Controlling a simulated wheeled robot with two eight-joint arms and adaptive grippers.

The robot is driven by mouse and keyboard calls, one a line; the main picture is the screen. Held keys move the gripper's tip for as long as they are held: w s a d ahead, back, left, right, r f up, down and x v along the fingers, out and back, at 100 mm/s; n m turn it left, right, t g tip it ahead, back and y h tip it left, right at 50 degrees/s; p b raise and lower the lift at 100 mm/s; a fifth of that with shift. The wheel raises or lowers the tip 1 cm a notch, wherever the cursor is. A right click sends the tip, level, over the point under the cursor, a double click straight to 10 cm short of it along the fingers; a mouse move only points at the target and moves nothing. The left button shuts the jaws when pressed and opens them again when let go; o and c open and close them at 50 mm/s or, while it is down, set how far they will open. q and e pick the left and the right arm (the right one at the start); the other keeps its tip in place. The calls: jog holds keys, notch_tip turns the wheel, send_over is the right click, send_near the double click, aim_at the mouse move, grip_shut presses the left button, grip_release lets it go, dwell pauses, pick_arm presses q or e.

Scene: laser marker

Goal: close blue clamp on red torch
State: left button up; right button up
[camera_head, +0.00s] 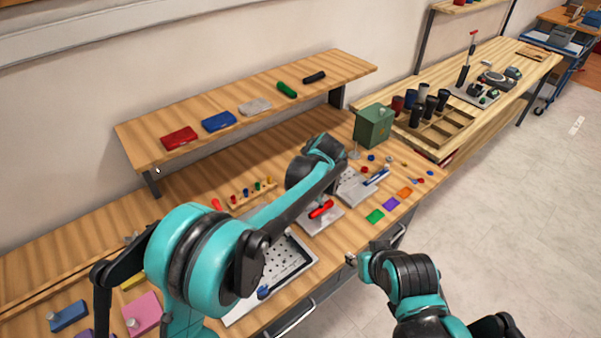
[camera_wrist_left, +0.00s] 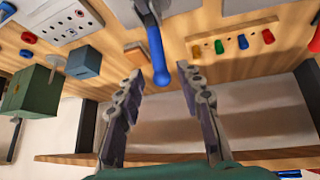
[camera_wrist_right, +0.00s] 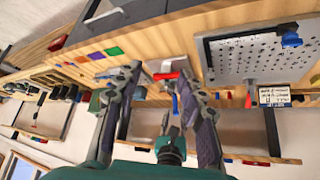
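The red torch (camera_head: 321,209) lies on a small silver plate at the middle of the bench; it also shows in the right wrist view (camera_wrist_right: 166,75). The blue clamp handle (camera_wrist_left: 157,55) sticks out from a silver metal bracket in the left wrist view, between and ahead of my left fingers, not gripped. It also shows in the right wrist view (camera_wrist_right: 174,103), close to the torch. My left gripper (camera_wrist_left: 158,82) is open; in the head view its own arm hides the fingers. My right gripper (camera_wrist_right: 160,80) is open and empty, off the bench's front edge.
A green box (camera_head: 373,126) stands behind right of the torch. A perforated plate (camera_head: 290,258) lies to the left, partly behind my left arm. A peg rack (camera_head: 252,193) stands behind. A raised shelf (camera_head: 345,68) runs along the wall. Coloured squares (camera_head: 391,204) lie at the front right.

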pick_arm(q)
jog(key=v, duration=0.8)
jog(key=shift+r, duration=0.1)
